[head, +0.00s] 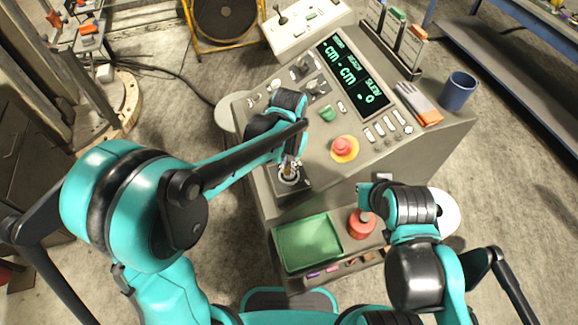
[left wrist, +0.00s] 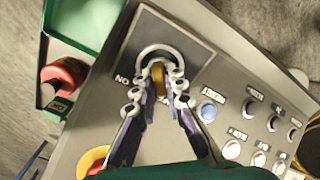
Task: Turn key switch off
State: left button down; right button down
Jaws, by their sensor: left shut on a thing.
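The key switch (head: 284,187) is on a dark plate at the near left corner of the grey console. My left gripper (head: 290,163) is over it. In the left wrist view, the gripper's fingers (left wrist: 160,88) are closed around the brass-coloured key (left wrist: 158,76), which stands inside a pale ring (left wrist: 160,49). Part of a label beside the ring reads "NO", seen upside down or cut off. The fingers hide part of the key and the plate. My right gripper (head: 366,194) is at the console's front, close to a red can; its fingers are too unclear to judge.
The console carries a red stop button (head: 344,147) on yellow, a green button (head: 327,113), a display (head: 352,75) and several small switches. A blue mug (head: 458,91) stands far right.

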pick_arm(q)
jog(key=shift+n, duration=0.3)
jog(key=c, duration=1.6)
grip_release()
jog(key=shift+r, duration=0.15)
notch_tip(320, 180, up, 12)
jog(key=shift+f, duration=0.15)
